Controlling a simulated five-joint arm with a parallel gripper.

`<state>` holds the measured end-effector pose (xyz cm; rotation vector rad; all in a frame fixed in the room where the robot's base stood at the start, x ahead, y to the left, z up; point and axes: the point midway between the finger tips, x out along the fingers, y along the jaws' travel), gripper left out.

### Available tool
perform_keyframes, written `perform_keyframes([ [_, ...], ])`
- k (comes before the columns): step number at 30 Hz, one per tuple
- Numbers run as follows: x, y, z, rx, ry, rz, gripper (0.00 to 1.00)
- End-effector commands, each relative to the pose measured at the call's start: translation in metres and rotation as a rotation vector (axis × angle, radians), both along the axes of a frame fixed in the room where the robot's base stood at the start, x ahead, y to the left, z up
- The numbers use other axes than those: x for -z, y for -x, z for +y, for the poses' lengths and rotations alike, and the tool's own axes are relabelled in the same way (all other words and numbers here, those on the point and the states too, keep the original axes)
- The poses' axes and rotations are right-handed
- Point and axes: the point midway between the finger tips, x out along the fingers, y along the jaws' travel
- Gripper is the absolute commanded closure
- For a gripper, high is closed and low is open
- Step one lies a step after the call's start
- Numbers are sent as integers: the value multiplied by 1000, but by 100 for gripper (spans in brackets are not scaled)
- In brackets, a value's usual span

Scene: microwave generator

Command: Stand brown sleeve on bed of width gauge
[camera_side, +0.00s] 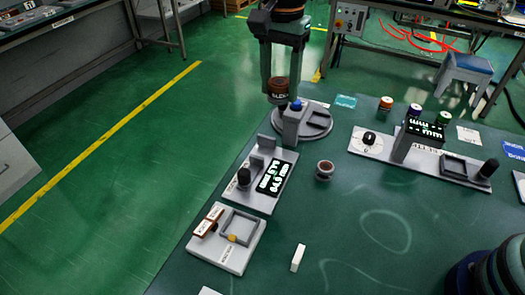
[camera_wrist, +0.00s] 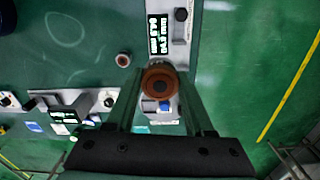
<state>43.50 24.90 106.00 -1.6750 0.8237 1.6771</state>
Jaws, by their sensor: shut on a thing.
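The brown sleeve (camera_side: 278,87) is a short dark-brown cylinder with a band of lettering. My gripper (camera_side: 277,86) is shut on it and holds it upright in the air, near the post with a blue top. In the wrist view the sleeve (camera_wrist: 160,83) shows end-on between the fingers. What seems to be the width gauge (camera_side: 284,197) is a grey plate with upright grey blocks, a black knob and a lit display in mm. It stands below and left of the sleeve in the side view, apart from it. It also shows in the wrist view (camera_wrist: 182,50).
A round grey base (camera_side: 318,122) with a blue-topped post is near the gripper. A small round pot (camera_side: 324,170) stands right of the gauge. A second display device (camera_side: 455,165), several coloured jars, a tray plate (camera_side: 245,248) and a white block (camera_side: 298,257) share the green table.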

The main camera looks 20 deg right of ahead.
Motion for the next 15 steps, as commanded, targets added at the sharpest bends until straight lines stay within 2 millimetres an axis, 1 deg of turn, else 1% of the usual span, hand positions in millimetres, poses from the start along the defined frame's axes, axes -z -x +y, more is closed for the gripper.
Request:
perform_keyframes([
  [1,2,-10,2,-48,1,1,100],
  [6,3,-37,7,-226,0,0,100],
  [9,6,-49,8,-323,-1,0,100],
  [15,10,-65,8,-464,-1,0,100],
])
